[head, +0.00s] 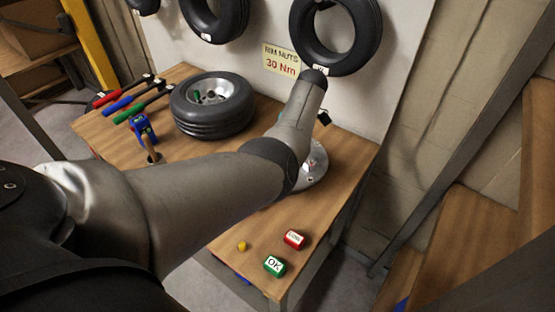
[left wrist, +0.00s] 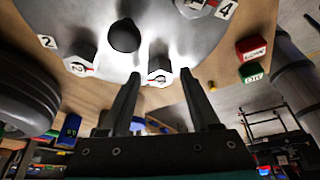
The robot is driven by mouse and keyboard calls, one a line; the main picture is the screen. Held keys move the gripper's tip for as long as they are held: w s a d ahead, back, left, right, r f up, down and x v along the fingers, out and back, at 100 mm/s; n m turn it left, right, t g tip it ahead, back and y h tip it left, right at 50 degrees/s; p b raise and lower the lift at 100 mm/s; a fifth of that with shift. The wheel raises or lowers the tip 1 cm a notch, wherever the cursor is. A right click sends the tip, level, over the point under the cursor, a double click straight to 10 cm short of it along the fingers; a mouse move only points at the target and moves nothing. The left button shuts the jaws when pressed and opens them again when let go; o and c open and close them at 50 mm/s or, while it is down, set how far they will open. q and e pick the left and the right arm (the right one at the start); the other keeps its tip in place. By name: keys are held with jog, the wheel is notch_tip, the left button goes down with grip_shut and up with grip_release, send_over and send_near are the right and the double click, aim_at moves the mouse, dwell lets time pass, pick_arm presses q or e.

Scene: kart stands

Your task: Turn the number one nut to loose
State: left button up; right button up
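A silver hub plate (left wrist: 110,25) with several nuts fills the top of the left wrist view. It shows partly in the head view (head: 316,164), mostly hidden behind my left arm. Number tags 2 (left wrist: 47,41) and 4 (left wrist: 226,9) are readable; I cannot read a number one tag. My left gripper (left wrist: 161,77) is open, with its fingertips on either side of a red-marked nut (left wrist: 160,66). Gaps show between the nut and both fingers. Another red-marked nut (left wrist: 80,62) sits to the left. My right gripper is not in view.
A red block (head: 294,239), a green OK block (head: 274,265) and a small yellow piece (head: 242,246) lie near the bench's front end. A tyred wheel (head: 212,103) and several coloured-handled tools (head: 124,103) lie farther left. A "30 Nm" sign (head: 281,62) hangs behind.

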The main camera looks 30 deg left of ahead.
pick_arm(q)
jog(key=shift+o, duration=0.2)
jog(key=v, duration=1.5)
jog(key=shift+r, duration=0.15)
jog(key=shift+s, duration=0.1)
